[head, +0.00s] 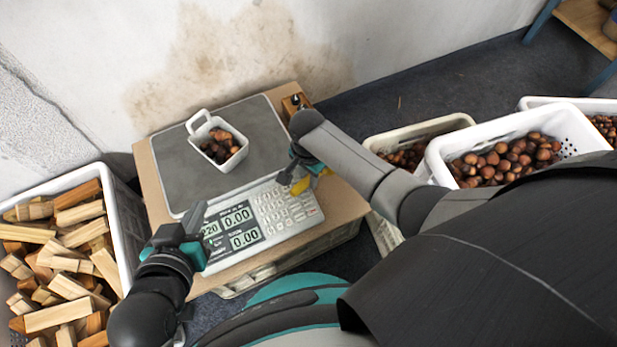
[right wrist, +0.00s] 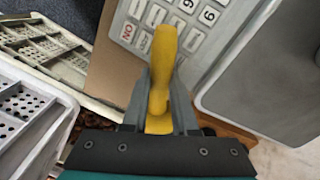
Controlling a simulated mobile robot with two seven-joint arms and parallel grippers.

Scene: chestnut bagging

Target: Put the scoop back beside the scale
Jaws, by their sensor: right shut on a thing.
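My right gripper (head: 296,180) is over the right side of the scale's keypad. It is shut on the yellow scoop (head: 301,186). In the right wrist view the yellow handle (right wrist: 163,60) stands between the fingers (right wrist: 160,100), with the keypad behind it; the rest of the scoop is hidden. The scale (head: 295,222) sits on a cardboard-topped stand, with its grey plate (head: 172,172) towards the wall. My left gripper (head: 190,225) is by the left end of the display; its finger gap is not clear.
A white handled container (head: 200,128) with chestnuts stands on the plate. A small wooden box (head: 293,101) is at the stand's far right corner. A crate of wood pieces (head: 124,225) is left; chestnut crates (head: 440,167) are right. Bare cardboard (head: 338,200) shows right of the scale.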

